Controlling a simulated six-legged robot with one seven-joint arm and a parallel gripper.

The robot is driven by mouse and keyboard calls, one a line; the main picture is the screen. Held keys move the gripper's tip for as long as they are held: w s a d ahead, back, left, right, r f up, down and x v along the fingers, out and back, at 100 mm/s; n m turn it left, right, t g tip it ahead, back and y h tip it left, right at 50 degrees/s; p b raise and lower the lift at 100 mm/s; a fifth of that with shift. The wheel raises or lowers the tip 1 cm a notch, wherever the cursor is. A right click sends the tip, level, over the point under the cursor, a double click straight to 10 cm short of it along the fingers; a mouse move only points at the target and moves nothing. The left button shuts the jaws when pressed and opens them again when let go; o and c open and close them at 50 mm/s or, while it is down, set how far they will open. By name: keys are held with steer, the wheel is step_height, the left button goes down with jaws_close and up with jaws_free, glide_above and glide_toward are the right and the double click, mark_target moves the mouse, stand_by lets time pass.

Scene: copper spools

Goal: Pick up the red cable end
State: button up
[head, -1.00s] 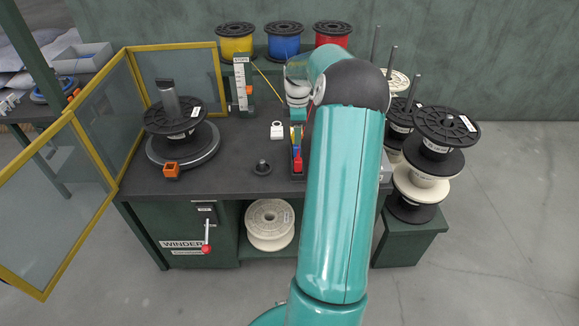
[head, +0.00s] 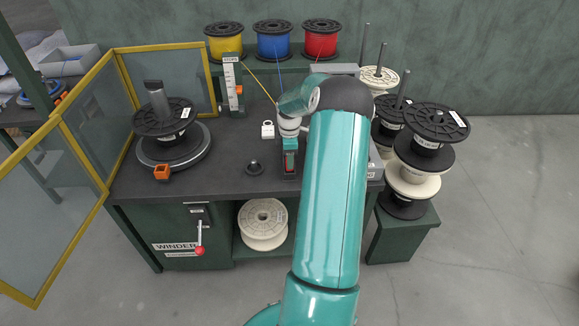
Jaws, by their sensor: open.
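The red spool (head: 321,40) stands at the right of three spools on the back shelf. A short stretch of red cable hangs below it and passes behind my arm. My gripper (head: 290,158) is open and points down over the small dark cable-end holder (head: 291,174) on the bench. The gripper covers most of this holder. A little red shows at the holder between or just below the fingers. I cannot tell whether the fingers touch the red cable end, which is mostly hidden.
A yellow spool (head: 225,42) and blue spool (head: 274,40) trail cables toward the holder. A white padlock-shaped block (head: 268,130) and a dark knob (head: 254,167) sit left of my gripper. The winder turntable (head: 173,152) is further left. Stacked spools (head: 416,180) stand right.

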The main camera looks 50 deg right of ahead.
step_height(320, 180, down, 2)
steer(key=shift+f, duration=0.2)
steer(key=c, duration=1.1)
steer(key=shift+r, duration=0.1)
